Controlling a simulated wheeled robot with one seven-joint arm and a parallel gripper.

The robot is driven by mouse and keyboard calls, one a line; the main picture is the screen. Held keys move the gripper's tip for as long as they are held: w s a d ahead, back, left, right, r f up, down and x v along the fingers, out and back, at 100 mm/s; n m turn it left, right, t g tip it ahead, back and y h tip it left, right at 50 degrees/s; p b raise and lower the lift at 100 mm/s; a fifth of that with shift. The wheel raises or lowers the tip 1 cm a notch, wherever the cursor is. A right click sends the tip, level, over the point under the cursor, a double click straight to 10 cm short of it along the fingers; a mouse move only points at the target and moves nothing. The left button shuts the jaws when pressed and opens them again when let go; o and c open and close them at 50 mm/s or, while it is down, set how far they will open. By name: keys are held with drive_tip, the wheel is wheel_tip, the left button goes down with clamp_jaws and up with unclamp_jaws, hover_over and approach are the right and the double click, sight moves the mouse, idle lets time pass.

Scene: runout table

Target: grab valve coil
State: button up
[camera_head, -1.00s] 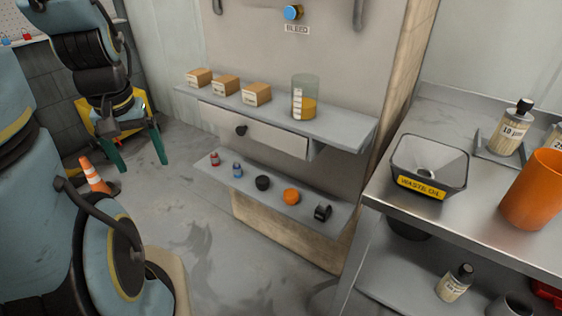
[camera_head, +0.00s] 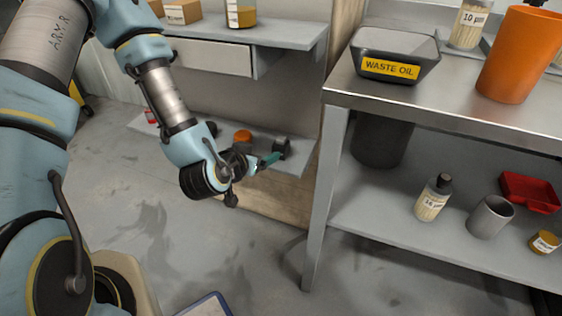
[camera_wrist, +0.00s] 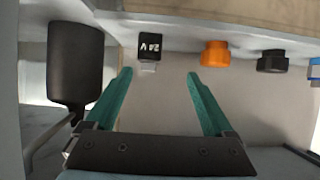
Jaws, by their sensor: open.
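The valve coil, a small black block with white marks on its face, shows in the wrist view (camera_wrist: 149,44) with a pale metallic part beside it. In the head view it (camera_head: 281,147) sits at the right end of the lower shelf (camera_head: 292,166). My gripper (camera_wrist: 159,73) is open and empty, its two green fingers spread. The coil lies beyond the fingertips, within the gap between them and closer to the left finger. In the head view my gripper (camera_head: 268,160) is at the shelf's front, close to the coil; contact cannot be told there.
An orange knob (camera_wrist: 215,54) and a black knob (camera_wrist: 272,61) stand along the shelf beside the coil. A dark bin (camera_head: 382,142) stands under the steel bench (camera_head: 430,112), whose leg (camera_head: 325,200) is close on the right. The upper shelf with a drawer (camera_head: 212,57) hangs above.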

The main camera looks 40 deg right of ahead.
sight(278, 150)
drive_tip(key=shift+t+h, duration=0.4)
drive_tip(key=d+f, duration=0.2)
drive_tip(key=d, duration=0.1)
drive_tip(key=w+d+f, duration=0.1)
drive_tip(key=d, duration=0.1)
drive_tip(key=shift+d, duration=0.2)
drive_tip(key=shift+x, duration=2.75)
drive_tip(key=shift+a+f, duration=0.1)
drive_tip(key=shift+f, duration=0.05)
clamp_jaws()
